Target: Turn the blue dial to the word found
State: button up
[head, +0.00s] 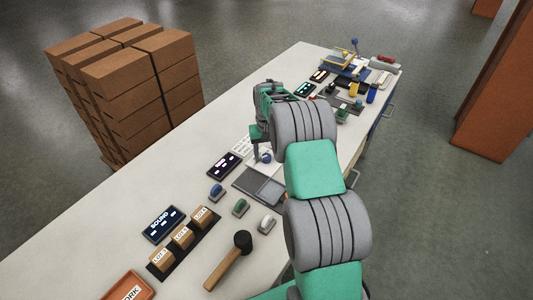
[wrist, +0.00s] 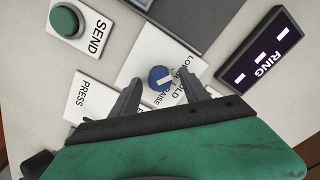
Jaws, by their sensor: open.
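The blue dial (wrist: 159,78) is a round knob with a white bar across its top. It sits on a white card (wrist: 140,68) printed with words; I read RAISE and parts of others, one starting LO and one ending OLD. My gripper (wrist: 160,90) is open, with one finger on each side of the dial in the wrist view. I cannot tell whether either finger touches it. The head view shows my gripper (head: 257,153) pointing down close to the blue dial (head: 265,158). I see no label that clearly reads "found".
A dark display (wrist: 260,60) reading RING stands beside the card. A green button (wrist: 66,20) is marked SEND; another card (wrist: 88,99) reads PRESS. A mallet (head: 230,260), small labelled blocks (head: 183,237) and another dark display (head: 163,224) lie nearer. Bare tabletop (head: 120,220) is at left.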

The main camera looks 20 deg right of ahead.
aim_at(266, 156)
jog(key=shift+r, duration=0.1)
notch_tip(266, 156, up, 8)
jog(key=shift+f+b, duration=0.2)
jog(key=shift+b, duration=0.1)
dwell(0.3)
